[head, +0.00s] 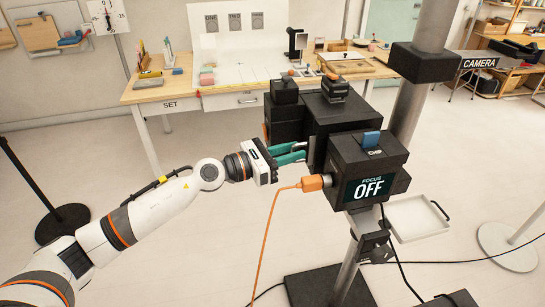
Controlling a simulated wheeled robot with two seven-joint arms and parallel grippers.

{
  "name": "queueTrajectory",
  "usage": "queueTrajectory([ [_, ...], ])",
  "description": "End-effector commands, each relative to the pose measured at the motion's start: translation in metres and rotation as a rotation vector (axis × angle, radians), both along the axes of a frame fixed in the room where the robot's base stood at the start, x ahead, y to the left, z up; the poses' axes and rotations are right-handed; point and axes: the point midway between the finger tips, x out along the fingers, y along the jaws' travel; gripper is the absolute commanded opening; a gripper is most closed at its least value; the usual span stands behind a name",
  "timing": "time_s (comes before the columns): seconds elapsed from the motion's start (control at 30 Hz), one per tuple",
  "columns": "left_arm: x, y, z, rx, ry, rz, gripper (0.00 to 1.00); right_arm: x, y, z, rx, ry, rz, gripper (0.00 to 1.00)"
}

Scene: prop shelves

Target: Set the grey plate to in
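A pale grey plate (416,218) with a raised rim and a small handle is low on the right, beside the camera's stand. It is the only plate that looks grey, and I cannot read an "in" mark on it. The black camera (337,118) stands on a post, with a front box (352,158) whose screen reads "FOCUS OFF". My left gripper (301,152) points right at the left side of the camera, its teal fingers a little apart. I see nothing between them; whether the tips touch the camera is unclear. My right gripper is out of view.
An orange plug (314,183) with a hanging cable sits in the front box, just below my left gripper. A blue tab (371,139) stands on the box top. A wooden table (222,98) marked "SET" is behind. Thick grey pole (409,112) at right.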

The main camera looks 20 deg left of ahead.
Motion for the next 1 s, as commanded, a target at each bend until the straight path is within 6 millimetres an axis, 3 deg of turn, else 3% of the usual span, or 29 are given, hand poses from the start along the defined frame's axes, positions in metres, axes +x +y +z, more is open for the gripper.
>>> queueTrajectory([
  [0.4, -0.062, 0.060, -0.009, 0.005, 0.004, -0.002, 0.26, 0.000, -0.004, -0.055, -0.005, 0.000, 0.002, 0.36],
  [0.6, -0.075, 0.074, -0.004, 0.001, 0.002, 0.000, 0.26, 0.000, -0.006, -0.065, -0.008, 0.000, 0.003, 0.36],
  [1.0, -0.079, 0.077, 0.000, 0.000, 0.001, -0.002, 0.26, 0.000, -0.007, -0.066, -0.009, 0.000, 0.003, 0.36],
])
